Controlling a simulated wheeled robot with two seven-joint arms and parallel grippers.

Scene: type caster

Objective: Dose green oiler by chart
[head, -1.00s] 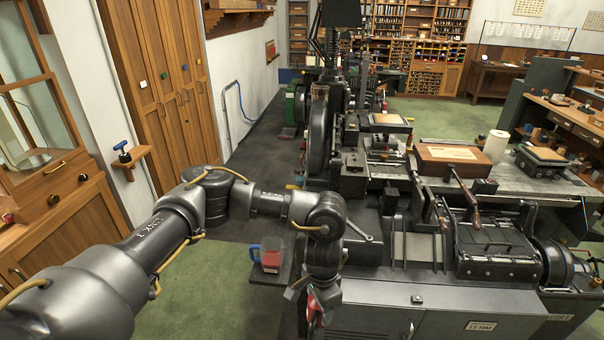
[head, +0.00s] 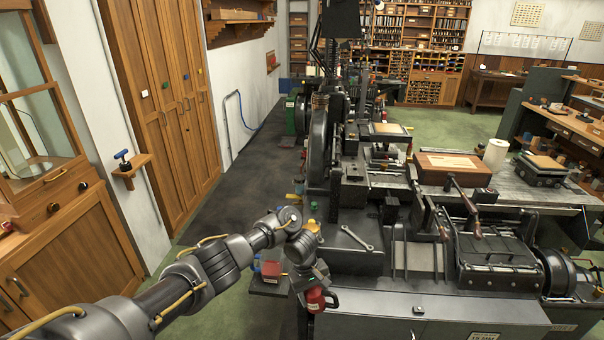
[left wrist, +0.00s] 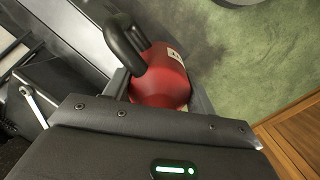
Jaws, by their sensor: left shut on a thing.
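My left gripper (head: 312,290) is shut on a red can (head: 316,301) with a black handle. In the left wrist view the red can (left wrist: 160,78) sits between the fingers and carries a small white label. It hangs over the front left corner of the machine. A small green-topped item (head: 314,207) stands on the machine's left side, partly hidden; I cannot tell whether it is the green oiler. A yellow item (head: 312,227) shows just in front of it, behind my wrist. No chart is legible. My right gripper is out of view.
A wrench (head: 357,238) lies on the machine's top. A wooden box (head: 452,167) stands further right. Green floor is open at the left.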

